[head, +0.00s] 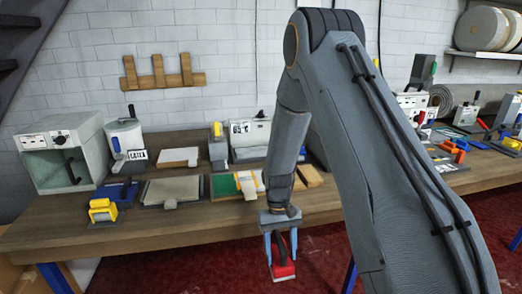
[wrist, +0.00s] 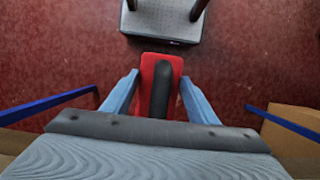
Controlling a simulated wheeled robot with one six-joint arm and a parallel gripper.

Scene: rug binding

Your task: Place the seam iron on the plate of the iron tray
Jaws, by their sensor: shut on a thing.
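My gripper (head: 280,246) is shut on the seam iron (head: 284,272), a red body with a black handle. The iron hangs below the fingers, in front of the bench's front edge and over the red floor. In the wrist view the iron (wrist: 149,70) lies between the two blue fingers of my gripper (wrist: 160,84), its black handle along the middle. A flat grey-beige plate on a dark base (head: 170,193) lies on the bench, left of my gripper; I cannot tell for sure that it is the iron tray.
The wooden bench (head: 235,220) runs along the wall. A yellow item (head: 102,210) and a blue tray (head: 117,192) stand at left, near a grey open-fronted box (head: 62,155). A green board (head: 222,186) lies behind my gripper. The bench's front strip is mostly bare.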

